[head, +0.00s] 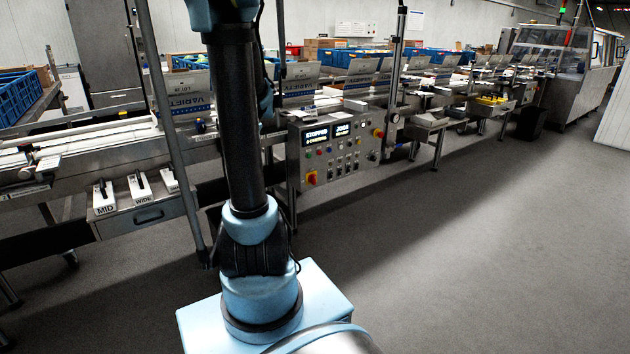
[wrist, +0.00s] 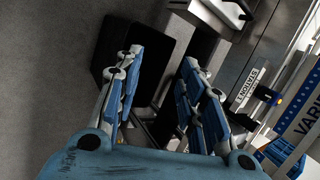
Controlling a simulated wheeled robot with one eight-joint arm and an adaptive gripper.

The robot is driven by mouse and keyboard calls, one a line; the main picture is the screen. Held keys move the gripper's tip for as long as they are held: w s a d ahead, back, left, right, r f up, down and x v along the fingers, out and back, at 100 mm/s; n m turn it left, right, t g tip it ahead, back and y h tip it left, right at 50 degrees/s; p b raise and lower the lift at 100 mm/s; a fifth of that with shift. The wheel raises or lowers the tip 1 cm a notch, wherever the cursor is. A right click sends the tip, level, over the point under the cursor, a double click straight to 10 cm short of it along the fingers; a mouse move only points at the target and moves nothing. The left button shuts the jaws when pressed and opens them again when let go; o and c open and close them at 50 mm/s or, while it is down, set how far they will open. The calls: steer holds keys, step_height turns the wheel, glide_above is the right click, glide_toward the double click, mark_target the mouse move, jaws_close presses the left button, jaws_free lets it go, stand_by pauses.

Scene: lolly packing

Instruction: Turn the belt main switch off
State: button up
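The belt main switch (head: 312,178) appears in the head view as a small red-and-yellow rotary knob at the lower left of the grey control panel (head: 345,170). Its exact handle angle is too small to tell. The panel carries two lit displays (head: 328,132); the left one seems to read STOPPED. My gripper (wrist: 163,58) shows in the wrist view with its two blue-padded fingers spread apart and nothing between them. The gripper is out of the head view, where my arm rises past the top edge left of the panel. The switch is not visible in the wrist view.
A red button on yellow (head: 378,133) sits at the panel's upper right. The conveyor line (head: 100,140) runs behind, with white blocks marked MID (head: 103,198) and WIDE (head: 141,190) at left. A black bin (wrist: 150,50) lies beyond my fingers. Floor before the panel is clear.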

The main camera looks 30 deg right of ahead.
steer(key=w+d+f+m+t, duration=0.1)
steer(key=w+d+f+m, duration=0.3)
steer(key=d, duration=0.5)
steer(key=w+d+f+m+t, duration=0.25)
steer(key=w+d, duration=0.25)
steer(key=d, duration=0.4)
steer(key=w+d+f+m+t, duration=0.1)
steer(key=w+d+f+m, duration=0.35)
steer(key=d, duration=0.35)
steer(key=m+t+h, duration=0.2)
steer(key=m+t, duration=0.2)
steer(key=m, duration=0.6)
glide_toward(315, 177)
steer(key=shift+g, duration=0.25)
steer(key=x, duration=0.9)
steer(key=shift+w+r, duration=0.1)
steer(key=shift+w, duration=0.25)
steer(key=c, duration=0.8)
